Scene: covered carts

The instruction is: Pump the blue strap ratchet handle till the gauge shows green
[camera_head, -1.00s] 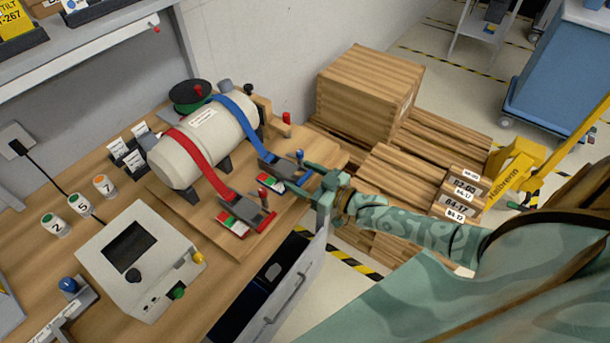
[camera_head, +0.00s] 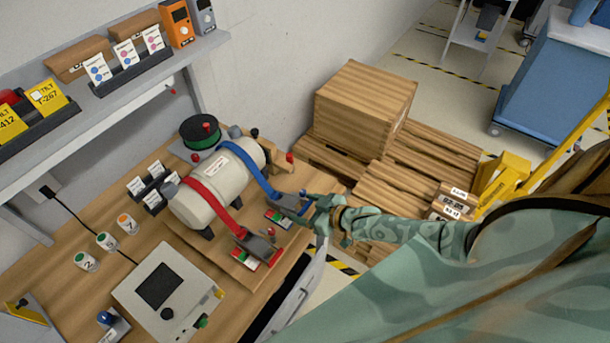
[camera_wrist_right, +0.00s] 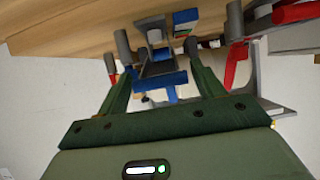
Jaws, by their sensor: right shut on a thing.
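The blue strap (camera_head: 249,167) runs over a pale cylinder (camera_head: 226,178) to the blue ratchet (camera_head: 288,205) at its right. My right gripper (camera_head: 311,205) is shut on the blue ratchet handle, just right of the strap. In the right wrist view, the handle's blue bar (camera_wrist_right: 160,80) lies between the two green fingers. A small coloured gauge (camera_head: 277,218) beside the blue ratchet shows green, white and red; its reading is too small to tell. My left gripper is not in view.
A red strap (camera_head: 212,200) and red ratchet (camera_head: 256,243) sit close to the left of the blue one. A grey box with a screen (camera_head: 165,290) stands at the front of the bench. A wooden crate (camera_head: 358,110) and pallets stand beyond it.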

